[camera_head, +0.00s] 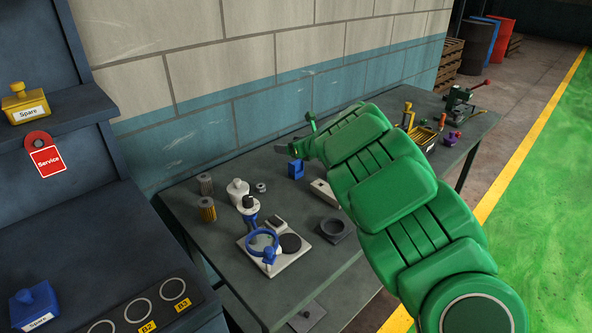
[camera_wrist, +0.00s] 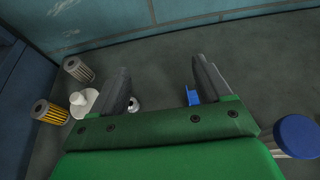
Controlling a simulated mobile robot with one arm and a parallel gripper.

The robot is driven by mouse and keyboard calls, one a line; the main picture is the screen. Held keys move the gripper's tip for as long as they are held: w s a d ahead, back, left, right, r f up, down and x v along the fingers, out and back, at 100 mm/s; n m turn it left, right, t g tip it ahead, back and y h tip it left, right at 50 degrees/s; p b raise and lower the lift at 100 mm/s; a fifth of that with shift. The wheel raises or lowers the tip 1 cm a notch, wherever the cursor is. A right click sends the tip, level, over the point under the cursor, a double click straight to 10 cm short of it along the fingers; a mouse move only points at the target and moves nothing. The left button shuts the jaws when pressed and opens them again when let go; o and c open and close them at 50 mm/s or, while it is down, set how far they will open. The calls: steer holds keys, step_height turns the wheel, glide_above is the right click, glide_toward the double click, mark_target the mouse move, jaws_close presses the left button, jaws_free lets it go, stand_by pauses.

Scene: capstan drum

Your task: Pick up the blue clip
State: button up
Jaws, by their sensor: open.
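A small blue piece, which looks like the blue clip (camera_head: 295,169), stands on the dark workbench (camera_head: 213,262) near the wall. In the wrist view the blue clip (camera_wrist: 192,97) shows low beside my right finger, partly hidden by that finger and the green gripper body. My gripper (camera_head: 299,144) is at the far end of my green arm, close to the clip and seemingly above it. In the wrist view my gripper (camera_wrist: 160,68) has its two grey fingers wide apart, with only bench between the tips. I cannot tell whether the right finger touches the clip.
A white base (camera_head: 285,262) with a blue ring lies nearer. A pale block (camera_head: 323,192) is close on the right. The wall is behind.

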steer(key=w+d, duration=0.1)
steer(key=d, duration=0.6)
glide_toward(298, 165)
steer(key=shift+w+a+f+g, duration=0.15)
steer(key=shift+w+a, duration=0.3)
steer(key=shift+a, duration=0.05)
steer(key=shift+w+a+f+g, duration=0.15)
steer(key=shift+w+a, duration=0.25)
steer(key=shift+a, duration=0.1)
steer(key=shift+x, duration=3.95)
steer(key=shift+d+f, duration=0.1)
steer(key=shift+d, duration=0.05)
steer(key=c, duration=1)
